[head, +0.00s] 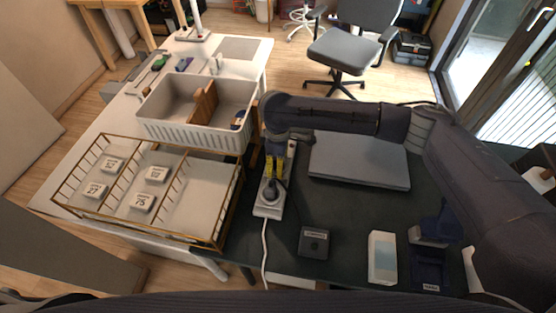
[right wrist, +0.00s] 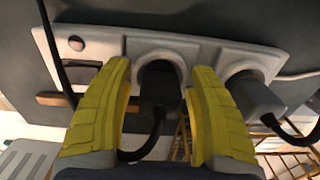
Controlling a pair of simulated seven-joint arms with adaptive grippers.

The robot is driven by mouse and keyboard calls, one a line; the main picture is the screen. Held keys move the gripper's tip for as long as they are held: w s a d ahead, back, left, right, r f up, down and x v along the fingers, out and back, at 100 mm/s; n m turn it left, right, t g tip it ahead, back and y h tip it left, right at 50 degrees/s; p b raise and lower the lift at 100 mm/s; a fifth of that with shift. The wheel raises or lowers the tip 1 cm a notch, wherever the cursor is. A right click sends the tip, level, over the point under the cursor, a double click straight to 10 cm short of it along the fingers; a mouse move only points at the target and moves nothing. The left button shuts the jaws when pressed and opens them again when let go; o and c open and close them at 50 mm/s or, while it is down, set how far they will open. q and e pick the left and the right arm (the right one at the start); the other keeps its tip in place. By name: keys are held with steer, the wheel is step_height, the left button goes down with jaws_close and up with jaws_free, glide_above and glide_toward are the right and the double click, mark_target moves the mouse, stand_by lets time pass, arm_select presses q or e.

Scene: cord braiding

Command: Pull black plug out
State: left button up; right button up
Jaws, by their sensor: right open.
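A white power strip (head: 264,211) lies lengthwise on the dark table in the head view; it also shows in the right wrist view (right wrist: 225,57). The black plug (right wrist: 159,84) sits in a round socket of the strip, with its cord curving down. My right gripper (right wrist: 160,75) has its two yellow fingers on either side of this plug, apart, with visible gaps beside it. In the head view the right gripper (head: 274,172) hangs over the strip and mostly hides the black plug. A second, grey plug (right wrist: 256,97) sits in the neighbouring socket at right. My left gripper is not seen.
A closed grey laptop (head: 360,160) lies right of the strip. A small dark box (head: 314,242) and a white-and-blue box (head: 382,258) stand near the front. A wire basket (head: 229,203) with labelled blocks and a white crate (head: 190,133) stand at left.

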steer(key=shift+o, duration=0.2)
steer(key=c, duration=1.1)
steer(key=o, duration=1.4)
step_height(320, 180, up, 12)
steer(key=shift+w, duration=0.1)
